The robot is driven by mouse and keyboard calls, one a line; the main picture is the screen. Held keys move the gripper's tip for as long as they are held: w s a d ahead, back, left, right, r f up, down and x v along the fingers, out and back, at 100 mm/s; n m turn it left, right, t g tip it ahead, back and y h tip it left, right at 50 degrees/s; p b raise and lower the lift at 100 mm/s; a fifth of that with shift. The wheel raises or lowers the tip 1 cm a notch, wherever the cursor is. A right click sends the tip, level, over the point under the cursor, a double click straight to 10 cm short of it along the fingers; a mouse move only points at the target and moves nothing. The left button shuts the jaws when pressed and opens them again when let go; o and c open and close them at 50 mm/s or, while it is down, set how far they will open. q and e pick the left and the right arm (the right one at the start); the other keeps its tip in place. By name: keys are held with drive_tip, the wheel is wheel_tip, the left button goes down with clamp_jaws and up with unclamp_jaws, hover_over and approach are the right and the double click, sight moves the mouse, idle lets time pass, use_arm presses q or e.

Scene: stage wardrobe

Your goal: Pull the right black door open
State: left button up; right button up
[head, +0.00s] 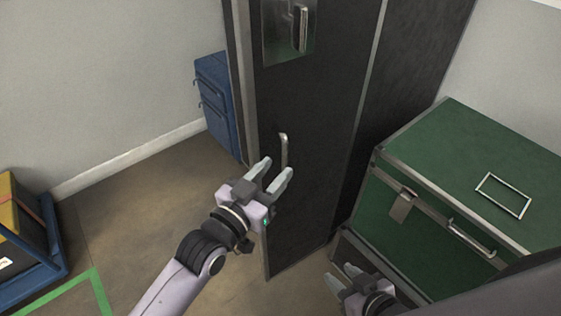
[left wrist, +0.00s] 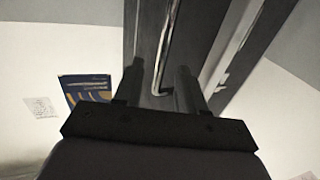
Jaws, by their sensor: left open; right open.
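The black door (head: 305,175) is a tall dark panel with metal edging, on a tall black cabinet. A silver bar handle (head: 284,148) stands upright on it. My left gripper (head: 279,172) is open at the handle's lower end. In the left wrist view, the handle (left wrist: 166,45) shows between the open fingers of the left gripper (left wrist: 158,78); I cannot tell whether they touch it. My right gripper (head: 343,276) is open and empty, low in front of the green trunk. I cannot tell whether the door stands ajar.
A green metal-edged trunk (head: 440,165) stands close on the right. A blue-edged crate (head: 50,268) and green floor tape (head: 98,283) are at lower left. A metal plate with another handle (head: 300,28) sits higher up.

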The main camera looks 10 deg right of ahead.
use_arm(q)
drive_tip(key=v, duration=0.3)
drive_tip(key=shift+s, duration=0.1)
idle(0.4)
drive_tip(key=s+a+f+n+y+p, duration=0.2)
drive_tip(key=s+a, duration=0.3)
drive_tip(key=a, duration=0.3)
drive_tip(key=s+a+f+n+g+y+p, duration=0.1)
drive_tip(key=s+a+f+y+p, duration=0.3)
drive_tip(key=a, duration=0.5)
drive_tip(key=s+a+f+n+g+y+p, duration=0.1)
drive_tip(key=s+a+f+n+y+p, duration=0.2)
drive_tip(key=a, duration=0.5)
drive_tip(key=s+f+y, duration=0.1)
drive_tip(key=s+f, duration=0.1)
drive_tip(key=shift+s+a+n+y, duration=0.35)
drive_tip(key=shift+n+y, duration=0.05)
